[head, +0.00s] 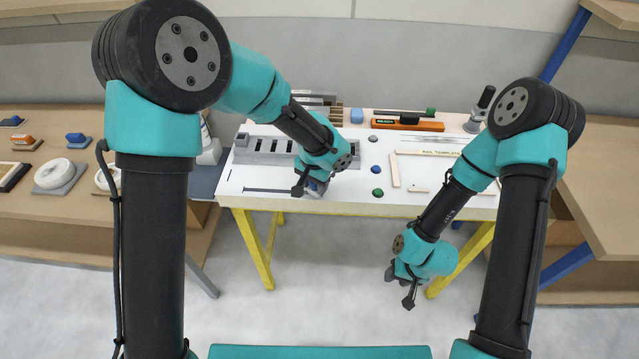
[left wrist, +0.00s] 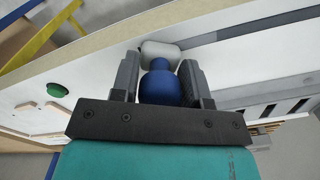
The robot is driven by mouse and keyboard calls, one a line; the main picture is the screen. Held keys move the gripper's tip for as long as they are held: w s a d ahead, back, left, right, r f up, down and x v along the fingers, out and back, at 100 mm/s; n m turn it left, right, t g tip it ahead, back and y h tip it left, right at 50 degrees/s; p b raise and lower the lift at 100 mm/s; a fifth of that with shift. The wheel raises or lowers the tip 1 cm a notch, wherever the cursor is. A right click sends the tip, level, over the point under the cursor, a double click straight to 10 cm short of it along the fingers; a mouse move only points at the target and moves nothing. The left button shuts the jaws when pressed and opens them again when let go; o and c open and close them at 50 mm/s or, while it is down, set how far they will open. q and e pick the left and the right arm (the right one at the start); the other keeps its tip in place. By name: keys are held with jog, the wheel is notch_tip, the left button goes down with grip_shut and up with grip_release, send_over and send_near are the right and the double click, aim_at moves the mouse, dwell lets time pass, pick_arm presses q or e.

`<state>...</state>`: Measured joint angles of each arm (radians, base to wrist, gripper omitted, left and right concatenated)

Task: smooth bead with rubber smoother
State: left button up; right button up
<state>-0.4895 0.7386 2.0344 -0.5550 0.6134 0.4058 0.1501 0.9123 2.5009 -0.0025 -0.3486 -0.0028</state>
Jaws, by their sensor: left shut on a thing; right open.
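The smoother has a round blue handle (left wrist: 160,88) and a pale grey rubber head (left wrist: 160,52). My left gripper (head: 312,188) is shut on the blue handle, low over the front left of the white tabletop. In the left wrist view the jaws (left wrist: 162,78) flank the handle. A thin dark grey strip (head: 264,190), which looks like the bead, lies left of this gripper. In the left wrist view the strip (left wrist: 255,28) runs from beside the rubber head; whether they touch I cannot tell. My right gripper (head: 408,292) is open and empty in front of the table.
A grey slotted rack (head: 262,150) stands behind the strip. Green (head: 377,193) and blue (head: 374,168) knobs, pale wooden pieces (head: 395,170) and an orange level (head: 407,125) lie to the right. A wooden side bench (head: 60,215) stands at the left.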

pick_arm(q)
jog(key=shift+a, duration=1)
jog(key=shift+w+a, duration=0.15)
jog(key=shift+a, duration=1.6)
jog(key=shift+w+a, duration=0.1)
jog(key=shift+a, duration=1.65)
jog(key=shift+a, duration=0.15)
jog(key=shift+w+a, duration=0.1)
jog(key=shift+a, duration=1.5)
jog(key=shift+w+a, duration=0.1)
jog(key=shift+a, duration=1.65)
